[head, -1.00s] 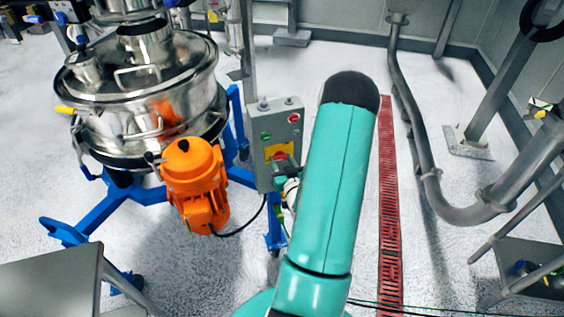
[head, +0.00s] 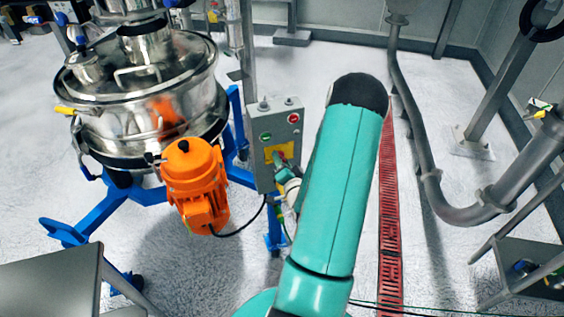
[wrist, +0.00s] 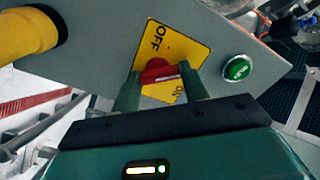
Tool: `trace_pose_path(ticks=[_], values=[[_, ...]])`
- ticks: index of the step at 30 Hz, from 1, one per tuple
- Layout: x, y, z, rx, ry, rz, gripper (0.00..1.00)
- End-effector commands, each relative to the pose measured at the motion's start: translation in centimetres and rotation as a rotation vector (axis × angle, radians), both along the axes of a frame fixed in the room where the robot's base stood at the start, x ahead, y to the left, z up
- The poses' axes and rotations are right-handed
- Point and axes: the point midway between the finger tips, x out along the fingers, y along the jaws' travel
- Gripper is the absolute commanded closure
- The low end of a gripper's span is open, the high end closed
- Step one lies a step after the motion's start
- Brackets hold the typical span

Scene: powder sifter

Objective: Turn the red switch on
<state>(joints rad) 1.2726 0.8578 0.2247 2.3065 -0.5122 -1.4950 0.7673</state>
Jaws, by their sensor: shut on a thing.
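The red switch (wrist: 158,71) sits on a yellow plate (wrist: 180,45) marked OFF and ON on a grey control box. My gripper (wrist: 160,80) has its two green fingers on either side of the red switch and is shut on it in the wrist view. In the head view the control box (head: 264,170) stands left of my arm, and my gripper (head: 278,160) reaches the yellow plate (head: 288,149) from the front right. The red switch is hidden behind my gripper there.
A green button (wrist: 238,68) is right of the yellow plate in the wrist view. A red button (head: 293,118) is near the box's top. The steel sifter (head: 140,110) with its orange motor (head: 192,180) stands left. White floor (head: 430,130) lies open to the right.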

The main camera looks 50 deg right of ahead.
Motion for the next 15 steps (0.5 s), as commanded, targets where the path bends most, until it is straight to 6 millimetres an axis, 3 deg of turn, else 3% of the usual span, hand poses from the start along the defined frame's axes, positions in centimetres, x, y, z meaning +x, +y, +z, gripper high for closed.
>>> trace_pose_path(ticks=[15], values=[[-0.05,-0.22,0.17,0.377,-0.266,-0.001,0.79]])
